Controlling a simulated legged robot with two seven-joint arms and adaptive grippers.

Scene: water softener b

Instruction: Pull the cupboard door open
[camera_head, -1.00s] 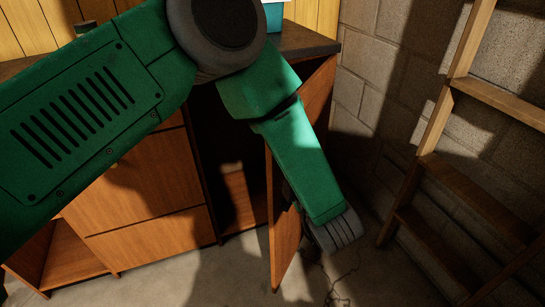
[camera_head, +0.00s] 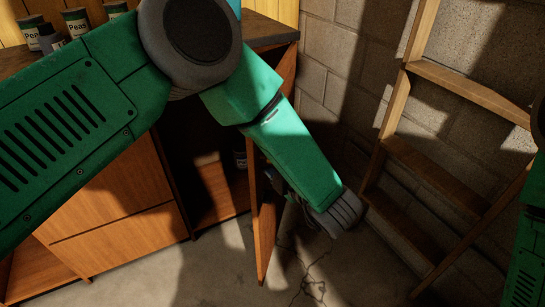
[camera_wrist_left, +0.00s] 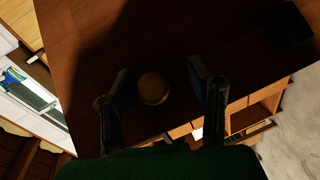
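The wooden cupboard door (camera_head: 264,225) stands open, seen nearly edge-on in the head view, with the dark cupboard interior (camera_head: 205,150) showing to its left. My green left arm crosses in front and hides its upper part. My left gripper (camera_head: 275,181) is mostly hidden behind the arm's end, beside the door. In the left wrist view the door face (camera_wrist_left: 235,45) is dark, with a round knob (camera_wrist_left: 153,88). My left gripper (camera_wrist_left: 160,76) has its fingers apart, one on each side of the knob, with a visible gap at right. My right gripper is out of view.
A wooden ladder (camera_head: 440,175) leans near the block wall (camera_head: 340,60) at right. Several cans (camera_head: 75,20) stand on the dark countertop (camera_head: 265,30). Concrete floor (camera_head: 330,270) is free in front of the door. Part of my right arm shows at the right edge.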

